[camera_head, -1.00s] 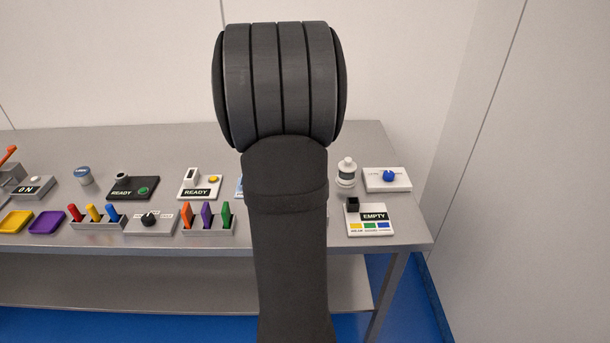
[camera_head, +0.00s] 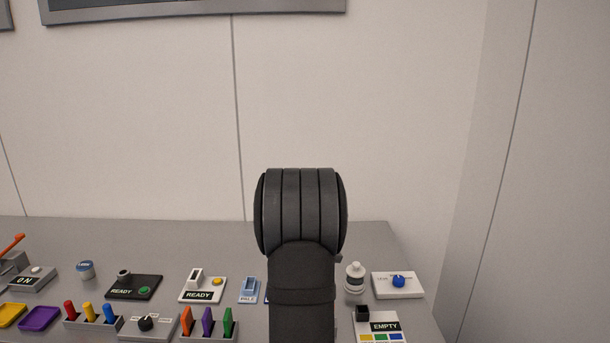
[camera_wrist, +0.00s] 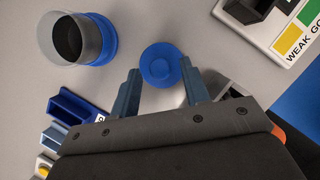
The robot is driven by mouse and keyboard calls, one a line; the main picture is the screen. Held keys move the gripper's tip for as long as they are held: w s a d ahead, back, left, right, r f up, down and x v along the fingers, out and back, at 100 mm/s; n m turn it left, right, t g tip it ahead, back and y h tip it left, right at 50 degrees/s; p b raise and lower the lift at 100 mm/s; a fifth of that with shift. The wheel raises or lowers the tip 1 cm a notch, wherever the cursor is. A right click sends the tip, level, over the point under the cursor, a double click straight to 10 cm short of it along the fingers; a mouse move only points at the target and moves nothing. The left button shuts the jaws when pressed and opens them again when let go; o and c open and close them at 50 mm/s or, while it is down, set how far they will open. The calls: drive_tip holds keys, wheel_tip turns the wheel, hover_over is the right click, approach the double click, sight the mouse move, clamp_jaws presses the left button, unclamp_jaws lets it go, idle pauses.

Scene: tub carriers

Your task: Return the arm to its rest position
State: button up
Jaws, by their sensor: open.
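My gripper (camera_wrist: 160,68) shows in the wrist view with its two blue-grey fingers apart and nothing clamped between them. A round blue piece with a raised centre (camera_wrist: 158,58) shows beyond and between the fingertips; I cannot tell the height gap. In the head view my dark arm stands in front of the table and hides the gripper. A blue labelled carrier (camera_head: 249,289) shows just left of the arm. The wrist view shows a dark blue carrier (camera_wrist: 78,107) and a lighter blue one (camera_wrist: 54,138) at lower left.
A grey cup with a blue base (camera_wrist: 72,38) is at upper left of the wrist view. On the table (camera_head: 130,240) are a black READY box (camera_head: 148,281), a white READY box (camera_head: 190,295), a white bottle (camera_head: 355,279), a blue-knob box (camera_head: 415,288) and an EMPTY box (camera_head: 362,327). The table's back is clear.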

drive_tip(key=shift+x, duration=0.75)
drive_tip(key=shift+a+r, duration=0.1)
drive_tip(key=shift+r, duration=1.4)
drive_tip(key=shift+s, duration=0.1)
